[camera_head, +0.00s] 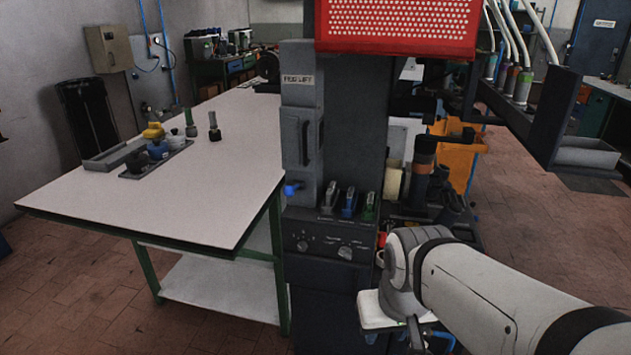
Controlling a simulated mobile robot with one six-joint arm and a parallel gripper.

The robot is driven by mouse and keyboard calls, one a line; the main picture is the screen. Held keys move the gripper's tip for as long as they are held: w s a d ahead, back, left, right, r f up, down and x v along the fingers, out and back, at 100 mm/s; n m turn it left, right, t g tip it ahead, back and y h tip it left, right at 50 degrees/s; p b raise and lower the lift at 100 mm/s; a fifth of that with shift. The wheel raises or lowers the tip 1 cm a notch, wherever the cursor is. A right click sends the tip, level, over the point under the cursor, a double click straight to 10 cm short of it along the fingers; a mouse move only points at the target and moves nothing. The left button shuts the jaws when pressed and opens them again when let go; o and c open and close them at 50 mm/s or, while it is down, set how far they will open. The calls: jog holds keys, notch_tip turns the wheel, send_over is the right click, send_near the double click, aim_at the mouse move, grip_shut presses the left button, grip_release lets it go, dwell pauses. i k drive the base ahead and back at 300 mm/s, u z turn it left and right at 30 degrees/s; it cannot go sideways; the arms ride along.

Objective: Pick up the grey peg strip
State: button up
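A grey strip (186,146), which looks like the peg strip, lies on the white-topped table (225,170) at the left. Dark, blue and yellow knob-like pieces stand on or right beside it and hide part of it. A shallow grey tray (105,161) lies just to its left. My arm comes in from the lower right, and its end is low in front of the dark machine, well right of the table and apart from the strip. A dark part at its end (414,335), perhaps my gripper, shows at the bottom edge, too little to tell its fingers or any hold.
The dark press machine (337,190) with a red perforated guard (398,25) stands between the table and my arm. Its front panel has knobs and small coloured levers. The near half of the tabletop is clear. Two small upright pieces (214,127) stand right of the strip.

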aim_at(330, 192)
jog(key=u, duration=0.05)
jog(key=i, duration=1)
jog(key=z, duration=0.05)
